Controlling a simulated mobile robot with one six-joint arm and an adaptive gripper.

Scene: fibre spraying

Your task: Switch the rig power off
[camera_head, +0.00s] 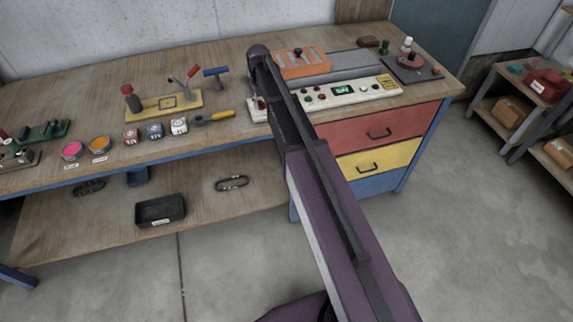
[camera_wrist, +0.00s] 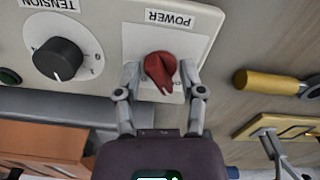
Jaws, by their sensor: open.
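The red power knob (camera_wrist: 161,66) sits on a white plate under an upside-down POWER label (camera_wrist: 171,18) in the wrist view. Its white pointer mark faces down in that picture, slightly right. My gripper (camera_wrist: 160,72) is open, with one finger on each side of the knob; I cannot tell whether either finger touches it. In the head view the control panel (camera_head: 352,94) with a lit green display lies on the workbench.
A yellow-handled tool (camera_head: 222,115) and a yellow lever base (camera_head: 165,104) lie left of the panel. An orange block (camera_head: 302,64) stands behind it.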

